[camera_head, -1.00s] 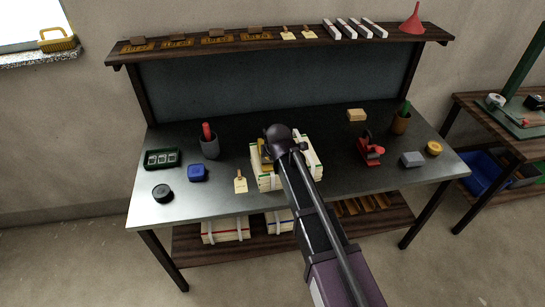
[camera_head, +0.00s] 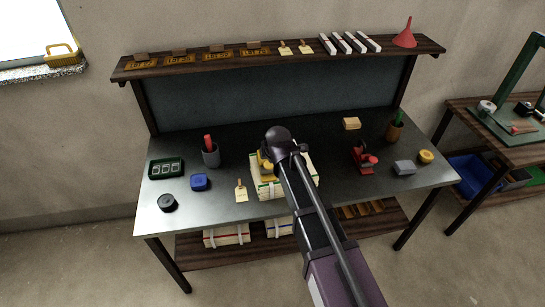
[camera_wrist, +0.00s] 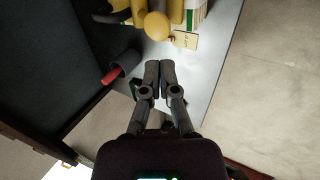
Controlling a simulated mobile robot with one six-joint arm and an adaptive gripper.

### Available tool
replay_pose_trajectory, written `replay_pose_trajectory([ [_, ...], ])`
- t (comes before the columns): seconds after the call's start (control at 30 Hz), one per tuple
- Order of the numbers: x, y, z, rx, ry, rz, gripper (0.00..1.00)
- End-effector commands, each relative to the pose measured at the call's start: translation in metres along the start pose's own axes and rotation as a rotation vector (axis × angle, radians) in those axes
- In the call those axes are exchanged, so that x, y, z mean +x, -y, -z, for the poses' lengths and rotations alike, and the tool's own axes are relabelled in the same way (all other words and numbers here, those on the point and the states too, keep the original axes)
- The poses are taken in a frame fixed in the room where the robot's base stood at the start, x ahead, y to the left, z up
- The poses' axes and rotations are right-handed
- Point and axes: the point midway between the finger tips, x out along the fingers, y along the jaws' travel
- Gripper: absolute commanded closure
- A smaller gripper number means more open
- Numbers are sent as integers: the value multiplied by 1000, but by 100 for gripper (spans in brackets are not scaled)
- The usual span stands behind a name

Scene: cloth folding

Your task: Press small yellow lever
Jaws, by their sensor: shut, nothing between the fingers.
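In the wrist view a yellow device fills the top, with a round yellow knob (camera_wrist: 157,26) towards its lower end; I take this to be the lever. In the head view a yellow part (camera_head: 265,163) shows beside my arm, on the tied stack of papers (camera_head: 270,190); my arm hides the rest. My gripper (camera_wrist: 160,64) is shut and empty in the wrist view, its fingertips below the knob in the picture and apart from it. In the head view my wrist hides the fingers.
A red tool (camera_head: 363,160) stands right. A shelf (camera_head: 290,52) runs above the back.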

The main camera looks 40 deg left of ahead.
Motion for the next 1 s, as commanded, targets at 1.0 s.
replay_pose_trajectory([
  [1.0,-46,-10,-2,2,1,0,100],
])
